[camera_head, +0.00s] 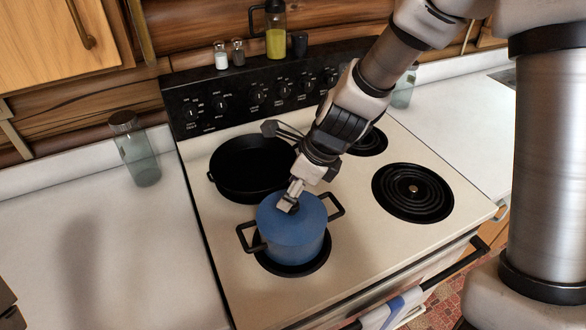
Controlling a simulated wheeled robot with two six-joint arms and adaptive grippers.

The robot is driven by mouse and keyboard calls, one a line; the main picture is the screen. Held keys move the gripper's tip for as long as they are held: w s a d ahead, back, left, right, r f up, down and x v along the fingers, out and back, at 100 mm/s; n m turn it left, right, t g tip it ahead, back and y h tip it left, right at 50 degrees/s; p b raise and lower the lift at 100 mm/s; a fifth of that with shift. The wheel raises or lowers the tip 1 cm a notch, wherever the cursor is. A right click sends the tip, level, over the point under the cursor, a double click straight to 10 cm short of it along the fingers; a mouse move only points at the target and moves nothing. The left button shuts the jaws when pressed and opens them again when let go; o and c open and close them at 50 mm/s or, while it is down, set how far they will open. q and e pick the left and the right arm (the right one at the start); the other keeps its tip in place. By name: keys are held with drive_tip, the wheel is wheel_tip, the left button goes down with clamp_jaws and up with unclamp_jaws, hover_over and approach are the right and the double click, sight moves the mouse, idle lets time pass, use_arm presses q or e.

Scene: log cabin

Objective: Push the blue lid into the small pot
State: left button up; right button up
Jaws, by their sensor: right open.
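The small pot (299,254) is blue with two black side handles and stands on the front left burner. The blue lid (273,219) lies over the pot's top; I cannot tell whether it sits fully flush. My right gripper (288,205) comes down from the upper right, its fingertips at the middle of the lid. It is open; any knob there is hidden by the fingers, and I cannot tell whether they touch the lid. My left gripper is not in view.
A black pan (245,170) sits just behind the pot on the back left burner. The front right burner (412,192) is empty. A glass jar (136,150) stands on the left counter. Two shakers (221,56) and a bottle of yellow liquid (275,36) stand on the stove's back panel.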

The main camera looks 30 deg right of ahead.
wheel_tip(320, 180, up, 6)
drive_tip(key=shift+s+f, duration=0.1)
